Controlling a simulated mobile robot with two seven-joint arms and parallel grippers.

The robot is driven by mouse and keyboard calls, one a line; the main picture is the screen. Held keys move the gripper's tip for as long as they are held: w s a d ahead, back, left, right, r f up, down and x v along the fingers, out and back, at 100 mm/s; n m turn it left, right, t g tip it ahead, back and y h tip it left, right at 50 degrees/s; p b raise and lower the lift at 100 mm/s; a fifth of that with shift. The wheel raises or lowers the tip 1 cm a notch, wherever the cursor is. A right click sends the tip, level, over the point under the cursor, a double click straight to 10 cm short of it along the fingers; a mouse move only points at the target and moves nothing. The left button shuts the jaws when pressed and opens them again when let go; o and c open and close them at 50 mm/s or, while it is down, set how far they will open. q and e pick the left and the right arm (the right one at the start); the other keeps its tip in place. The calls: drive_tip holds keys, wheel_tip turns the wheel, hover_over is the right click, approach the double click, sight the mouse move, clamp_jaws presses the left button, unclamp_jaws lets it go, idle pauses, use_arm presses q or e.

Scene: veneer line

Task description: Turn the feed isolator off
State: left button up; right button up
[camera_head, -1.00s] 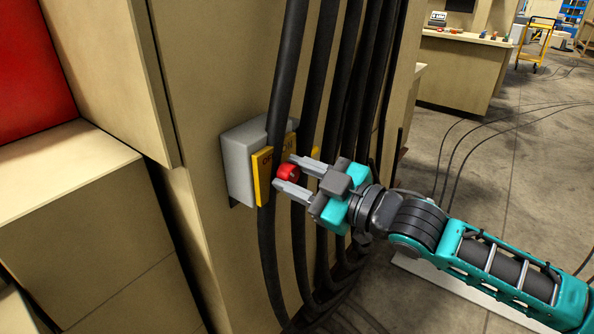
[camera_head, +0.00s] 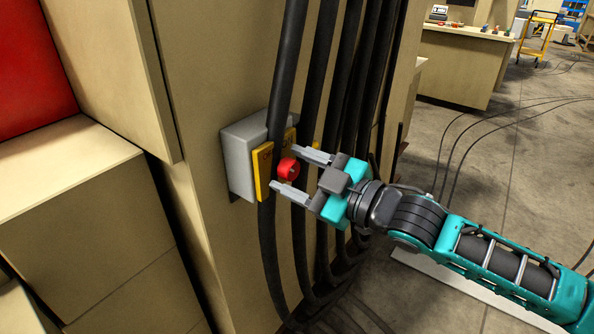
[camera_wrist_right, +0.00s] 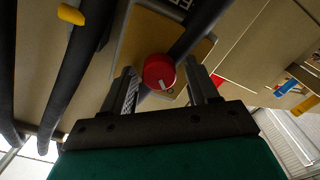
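The feed isolator is a grey box (camera_head: 238,160) on the beige column, with a yellow plate (camera_head: 262,172) and a round red knob (camera_head: 288,169) on its front. My right gripper (camera_head: 296,172) is open, its two grey fingers apart on either side of the knob. In the right wrist view the red knob (camera_wrist_right: 159,72) shows between the fingertips, with gaps on both sides and a small white mark at its lower edge. A black cable crosses in front of the plate and hides part of its lettering. My left gripper is not in view.
Several thick black cables (camera_head: 318,90) run down the column right beside the box and behind my right gripper. Beige blocks (camera_head: 70,190) stand at the left. Open floor (camera_head: 500,170) lies to the right, with thin cables on it.

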drive_tip(key=shift+o, duration=0.2)
drive_tip(key=v, duration=1.3)
drive_tip(key=shift+b, duration=0.4)
wheel_tip(320, 180, down, 8)
drive_tip(key=w+a+m+t+h, duration=0.1)
drive_tip(key=m+t+h, duration=0.1)
drive_tip(key=m, duration=0.3)
drive_tip(key=s+d+f+m+h, duration=0.3)
drive_tip(key=s+f, duration=0.1)
drive_tip(key=f, duration=0.4)
drive_tip(key=s+d+f+m+g+h, duration=0.1)
drive_tip(key=s+d+f+m+h, duration=0.1)
drive_tip(key=f, duration=0.6)
drive_tip(key=s+d+f+m+h, duration=0.3)
drive_tip(key=s+f+m+h, duration=0.2)
drive_tip(key=f, duration=0.3)
drive_tip(key=shift+s+d+f+g+h, duration=0.2)
drive_tip(key=shift+s+d+g+h, duration=0.1)
drive_tip(key=shift+s+g, duration=0.15)
drive_tip(key=shift+a, duration=0.15)
